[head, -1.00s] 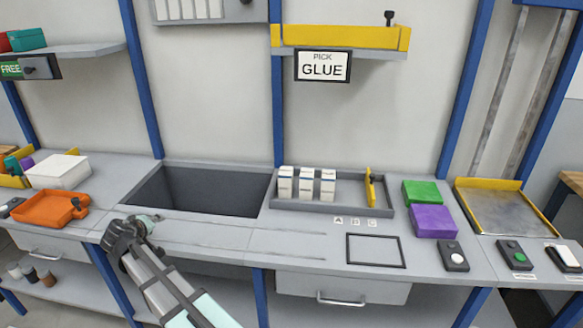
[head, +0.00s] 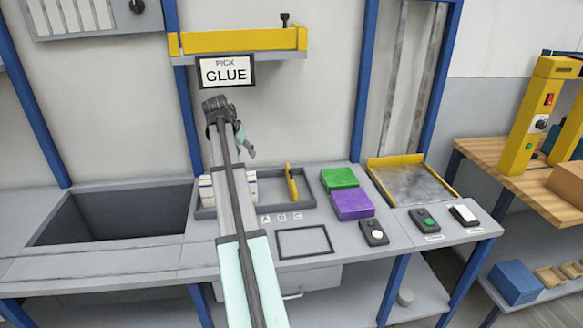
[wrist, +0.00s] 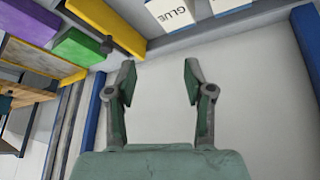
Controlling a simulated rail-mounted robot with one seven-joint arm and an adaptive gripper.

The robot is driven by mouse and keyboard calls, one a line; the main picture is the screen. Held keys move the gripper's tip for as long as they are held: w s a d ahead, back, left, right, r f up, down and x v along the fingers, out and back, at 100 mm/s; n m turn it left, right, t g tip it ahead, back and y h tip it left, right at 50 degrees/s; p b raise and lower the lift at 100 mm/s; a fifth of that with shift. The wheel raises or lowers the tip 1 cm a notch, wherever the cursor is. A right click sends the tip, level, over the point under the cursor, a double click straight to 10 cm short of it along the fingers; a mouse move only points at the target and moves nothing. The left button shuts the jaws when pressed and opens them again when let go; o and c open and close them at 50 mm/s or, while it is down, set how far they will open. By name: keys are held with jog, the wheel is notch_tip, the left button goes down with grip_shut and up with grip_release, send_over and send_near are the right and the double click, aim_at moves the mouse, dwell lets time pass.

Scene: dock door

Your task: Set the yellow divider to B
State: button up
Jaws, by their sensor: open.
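The yellow divider (head: 291,183) stands upright across the grey tray (head: 325,205), right of the white boxes (head: 206,188). It stands behind the label C (head: 297,216), right of the label B (head: 282,217) and the label A (head: 266,219). In the wrist view the divider (wrist: 105,22) has a dark knob and is at the upper left, beside white GLUE boxes (wrist: 170,10). My gripper (head: 247,150) is open and empty, above and left of the divider, apart from it. Its fingers (wrist: 160,80) are spread in the wrist view. My arm hides some boxes.
A green block (head: 339,178) and a purple block (head: 352,205) sit right of the tray. A yellow-fronted shelf (head: 240,41) with a PICK GLUE sign (head: 226,71) is above. A dark bench opening (head: 115,213) is at left. Space directly above the divider looks clear.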

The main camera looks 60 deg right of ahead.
jog(key=s+d+r+m+y, duration=0.1)
jog(key=s+d+r+m, duration=0.15)
jog(key=s, duration=0.25)
jog(key=s+d+r+m, duration=0.1)
jog(key=s+d+r, duration=0.1)
jog(key=s+d, duration=0.25)
jog(key=p, duration=0.3)
send_near(291, 170)
jog(key=shift+g, duration=0.3)
jog(key=x, duration=0.9)
jog(key=shift+w+d, duration=0.15)
jog(key=shift+w, duration=0.05)
jog(key=shift+c, duration=0.4)
grip_shut()
